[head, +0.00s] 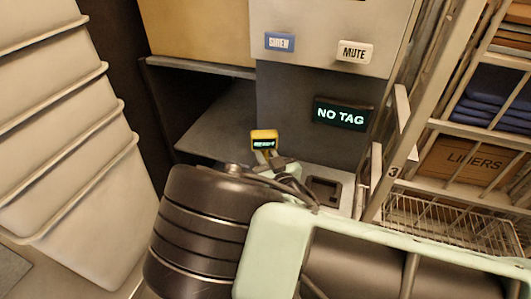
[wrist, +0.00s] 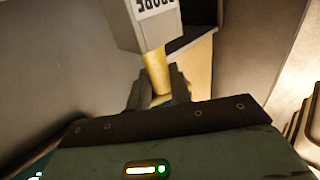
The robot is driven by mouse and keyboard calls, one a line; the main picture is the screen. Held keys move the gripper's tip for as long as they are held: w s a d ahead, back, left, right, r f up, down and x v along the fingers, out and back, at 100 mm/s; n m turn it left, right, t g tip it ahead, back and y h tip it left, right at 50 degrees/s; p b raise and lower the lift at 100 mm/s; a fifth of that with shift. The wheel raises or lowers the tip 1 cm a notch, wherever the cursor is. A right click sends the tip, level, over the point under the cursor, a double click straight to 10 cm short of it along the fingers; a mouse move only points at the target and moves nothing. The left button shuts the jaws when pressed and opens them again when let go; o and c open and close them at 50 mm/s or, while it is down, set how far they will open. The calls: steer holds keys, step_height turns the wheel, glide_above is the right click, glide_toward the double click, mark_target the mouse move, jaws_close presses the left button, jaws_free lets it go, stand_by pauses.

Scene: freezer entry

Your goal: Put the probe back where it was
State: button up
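The probe (head: 264,138) looks like a yellow-framed head with a small dark display and green text too small to read. My gripper (head: 268,160) is just below it in the head view. In the wrist view, the fingers of my gripper (wrist: 158,97) stand on both sides of a yellow stem (wrist: 155,72) and appear closed on it. Above the stem is a pale grey block (wrist: 148,22) with upside-down lettering that seems to read PROBE. I cannot tell whether this block is part of the probe. The probe's lower end is hidden.
A grey ledge with a dark square recess (head: 325,188) lies right of my gripper. Above it is a NO TAG display (head: 341,115). An open dark shelf (head: 215,125) is behind left. A wire rack (head: 450,215) stands right, pale stacked bins (head: 75,140) left.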

steer(key=o, duration=0.3)
steer(key=shift+o, duration=0.2)
